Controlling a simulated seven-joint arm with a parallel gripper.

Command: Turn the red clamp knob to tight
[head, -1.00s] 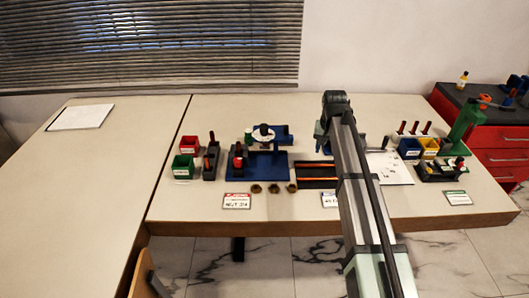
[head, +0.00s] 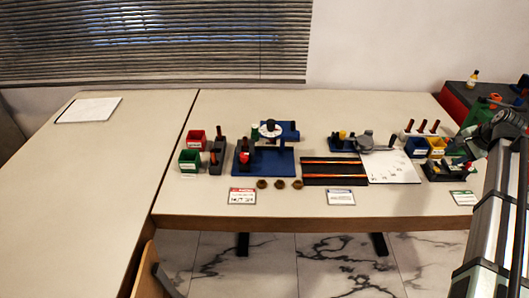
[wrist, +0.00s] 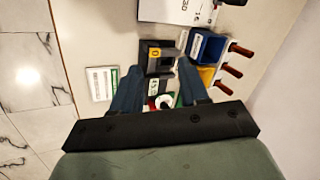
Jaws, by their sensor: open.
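A red knob (head: 244,157) stands on a blue base plate (head: 270,173) left of the table's middle in the head view. A dark fixture (head: 437,171) sits near the right end of the table. In the wrist view this fixture (wrist: 157,58) shows a yellow part on top, and a small red and white round part (wrist: 164,102) lies closer to my gripper. I cannot tell which red part is the clamp knob. My gripper (wrist: 160,68) is open over the dark fixture, its fingers apart with nothing visibly held. In the head view my wrist hides part of this area.
Blue (head: 411,147) and yellow (head: 437,146) bins and a rack of red-handled tools (head: 421,130) stand behind the fixture. Red (head: 197,140) and green (head: 189,160) bins stand at left. Label cards lie along the front edge. The table's left section is mostly clear.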

